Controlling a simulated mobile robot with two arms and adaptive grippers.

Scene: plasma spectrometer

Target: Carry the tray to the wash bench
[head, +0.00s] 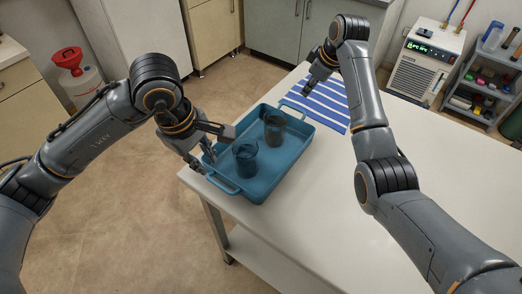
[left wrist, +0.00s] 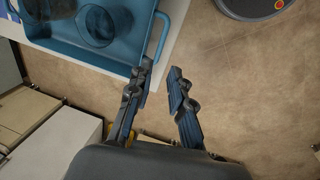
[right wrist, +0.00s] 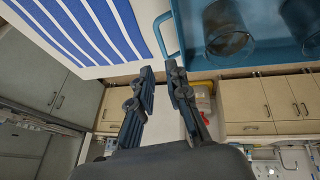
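The blue tray (head: 262,184) rests on the white table near its left corner. It holds two dark, see-through beakers, one nearer (head: 245,160) and one farther (head: 274,128). My left gripper (head: 203,162) is beside the tray's near-left end. In the left wrist view its fingers (left wrist: 160,72) are apart and empty, with the tray handle (left wrist: 163,36) just beyond the tips. My right gripper (head: 309,88) is over the far side, near the far handle (head: 294,108). In the right wrist view its fingers (right wrist: 160,70) are apart and empty, short of that handle (right wrist: 163,36).
A blue-and-white striped cloth (head: 322,104) lies beyond the tray. A chiller with a green display (head: 426,64) and a shelf rack (head: 482,85) stand at the back right. Cabinets line the back. The table's right part is clear, and open floor lies left.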

